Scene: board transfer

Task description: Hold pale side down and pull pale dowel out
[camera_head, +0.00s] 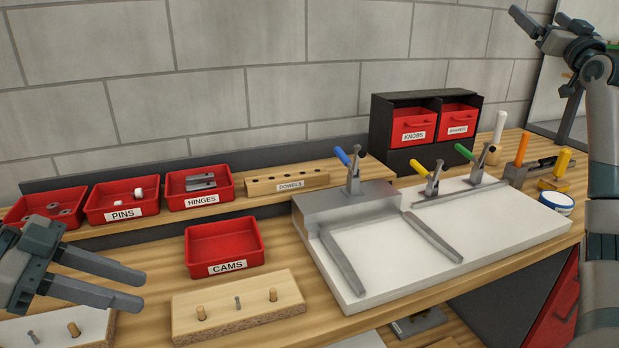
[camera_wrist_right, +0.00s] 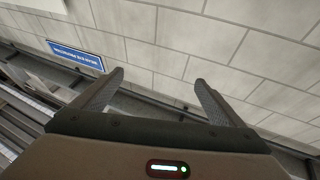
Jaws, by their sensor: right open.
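A pale wood-toned board (camera_head: 240,313) lies flat at the front of the bench, with two dowels (camera_head: 201,312) and (camera_head: 273,295) and a grey metal pin (camera_head: 238,302) standing in its top. A whiter board (camera_head: 50,335) lies at the lower left, partly cut off by the picture edge, with a dowel (camera_head: 74,329) and a metal pin. Which one is the pale side I cannot tell for sure. My left gripper (camera_head: 140,289) is open and empty above the whiter board, left of the wood-toned one. My right gripper (camera_wrist_right: 159,80) is open and empty, raised at far right, facing the wall.
An empty red CAMS tray (camera_head: 224,263) sits behind the boards. Red trays of pins (camera_head: 122,212) and hinges, and a dowel block (camera_head: 287,182), line the back. A white fixture plate (camera_head: 500,229) with toggle clamps and grey rails fills the right.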

